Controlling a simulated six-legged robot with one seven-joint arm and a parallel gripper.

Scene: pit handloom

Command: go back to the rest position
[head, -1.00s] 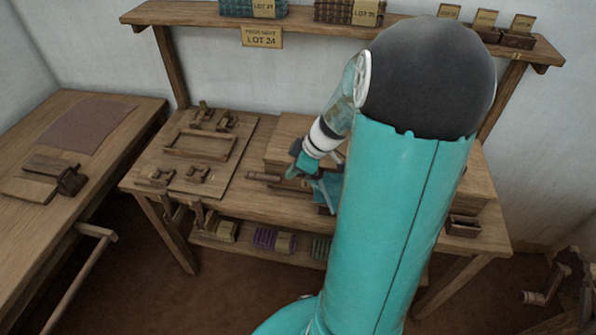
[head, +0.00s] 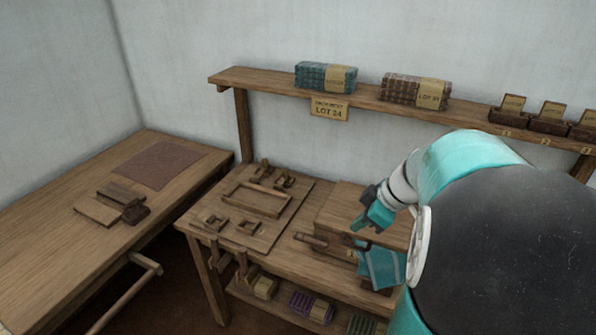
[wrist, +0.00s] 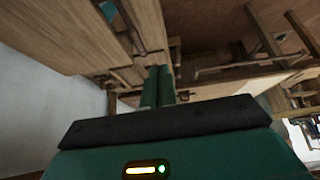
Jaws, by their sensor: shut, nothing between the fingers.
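My gripper (head: 360,222) hangs above the middle of the wooden bench (head: 345,268), close to the front of a wooden box (head: 345,205). Its fingers point down to the left and are shut with nothing between them. In the wrist view the two green fingers (wrist: 158,85) lie side by side over wood. My arm fills the lower right of the head view and hides the bench's right part. A teal item (head: 382,266) shows just below the gripper; I cannot tell what it is or whether they touch.
A board with a wooden frame (head: 258,199) and small blocks lies on the bench's left. A shelf (head: 360,94) behind holds teal (head: 325,76) and brown (head: 410,90) bundles and small boxes (head: 548,120). A side table (head: 60,235) stands left. Purple bundles (head: 310,306) lie below.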

